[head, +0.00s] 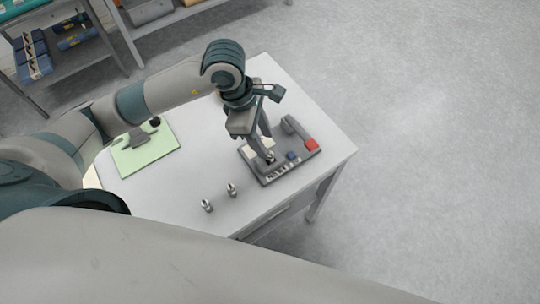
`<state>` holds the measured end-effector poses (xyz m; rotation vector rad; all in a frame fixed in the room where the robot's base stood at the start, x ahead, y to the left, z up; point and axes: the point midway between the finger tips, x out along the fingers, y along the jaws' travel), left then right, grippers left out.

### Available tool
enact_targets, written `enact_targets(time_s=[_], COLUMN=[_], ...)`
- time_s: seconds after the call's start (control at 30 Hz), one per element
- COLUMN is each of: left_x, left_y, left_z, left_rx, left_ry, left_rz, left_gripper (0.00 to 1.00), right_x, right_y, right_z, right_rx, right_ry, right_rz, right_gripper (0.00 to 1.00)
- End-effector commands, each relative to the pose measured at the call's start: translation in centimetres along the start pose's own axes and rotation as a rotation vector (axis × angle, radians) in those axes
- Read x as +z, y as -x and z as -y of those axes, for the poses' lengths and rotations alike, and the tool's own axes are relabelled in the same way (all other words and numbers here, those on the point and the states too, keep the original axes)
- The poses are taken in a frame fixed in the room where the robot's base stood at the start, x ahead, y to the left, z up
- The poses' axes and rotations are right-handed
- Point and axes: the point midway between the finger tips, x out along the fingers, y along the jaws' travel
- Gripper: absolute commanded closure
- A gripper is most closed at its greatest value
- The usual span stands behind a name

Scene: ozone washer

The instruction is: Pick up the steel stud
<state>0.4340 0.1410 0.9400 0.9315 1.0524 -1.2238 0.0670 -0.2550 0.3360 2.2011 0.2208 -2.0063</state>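Two small steel studs stand on the white table, one (207,205) near its front edge and one (231,189) a little further right and back. My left gripper (269,156) points down over a grey tray-like device (279,177), right of and behind both studs and apart from them. Its fingertips are low at the device's left part, with a small dark and metallic spot at them. Whether they are spread or closed on something is too small to tell. My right gripper is out of view.
The grey device has a red block (311,145), a blue block (291,155) and a row of small pieces along its front. A light green mat (150,158) with a dark-knobbed item lies at the table's left. Shelves (80,62) stand behind. The floor at right is clear.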

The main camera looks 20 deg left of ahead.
Motion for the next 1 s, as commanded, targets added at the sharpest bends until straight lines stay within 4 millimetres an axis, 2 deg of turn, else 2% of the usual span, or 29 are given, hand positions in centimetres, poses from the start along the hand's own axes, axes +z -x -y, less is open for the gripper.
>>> enact_targets(time_s=[0.33,0.6,0.73,1.0], left_x=[0.0,-0.1,-0.1,-0.2], left_y=[-0.4,-3.1,-4.6,-5.2], left_z=[0.1,0.3,0.2,0.1], left_rx=[-0.003,-0.006,-0.003,-0.001], left_ry=[0.002,0.003,0.002,0.001], left_rz=[0.001,0.0,0.001,0.0], left_gripper=[0.62,0.62,0.62,0.62], right_x=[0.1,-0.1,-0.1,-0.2], right_y=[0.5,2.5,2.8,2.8], right_z=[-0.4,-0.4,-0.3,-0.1], right_rx=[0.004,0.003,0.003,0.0], right_ry=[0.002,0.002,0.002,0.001], right_rz=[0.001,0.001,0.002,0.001], right_gripper=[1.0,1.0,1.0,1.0])
